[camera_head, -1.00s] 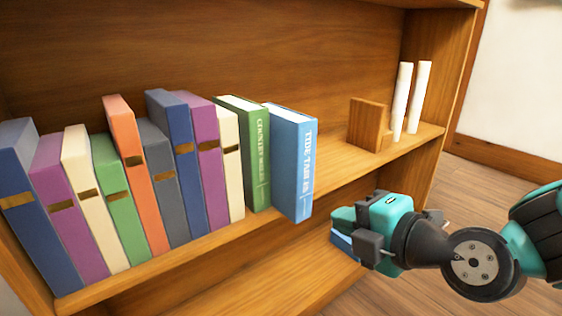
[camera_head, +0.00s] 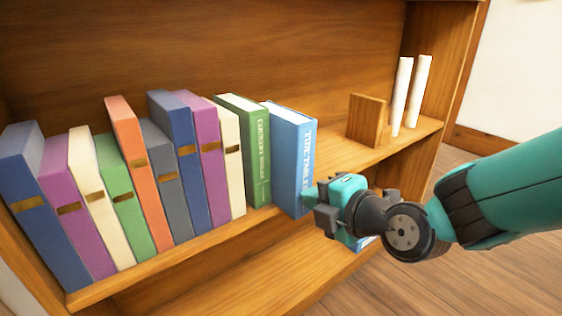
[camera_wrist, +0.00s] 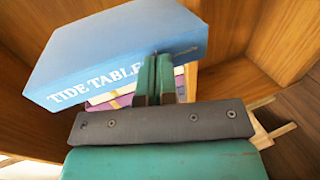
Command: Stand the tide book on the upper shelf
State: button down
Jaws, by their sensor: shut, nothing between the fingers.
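The tide book (camera_head: 292,150) is blue with white lettering on its spine. It stands upright on the upper shelf (camera_head: 345,165), at the right end of the book row, beside the green book (camera_head: 250,140). Its spine stands a little forward of the green book's. In the wrist view the tide book (camera_wrist: 120,55) fills the upper left, its title partly covered by my fingers. My gripper (camera_head: 309,196) is shut and empty, with its fingertips at the lower part of the spine. Whether they touch it I cannot tell.
Several coloured books (camera_head: 150,185) fill the shelf to the left. A wooden block (camera_head: 366,121) and two white upright items (camera_head: 402,97) stand to the right, with bare shelf between. A partly hidden blue object (camera_head: 364,243) shows below my gripper.

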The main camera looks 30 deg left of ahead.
aim_at(287, 178)
jog(key=shift+w+a+p, duration=0.1)
jog(key=shift+w+a, duration=0.4)
jog(key=shift+a, duration=0.7)
jog(key=shift+w+a+p, duration=0.15)
jog(key=shift+w+a, duration=0.35)
jog(key=shift+a, duration=0.75)
jog(key=shift+w+a+p, duration=0.1)
jog(key=shift+w+a, duration=0.4)
jog(key=shift+a, duration=0.7)
jog(key=s+d+b, duration=0.3)
jog(key=d+b, duration=0.1)
jog(key=d, duration=0.3)
jog(key=shift+d, duration=0.25)
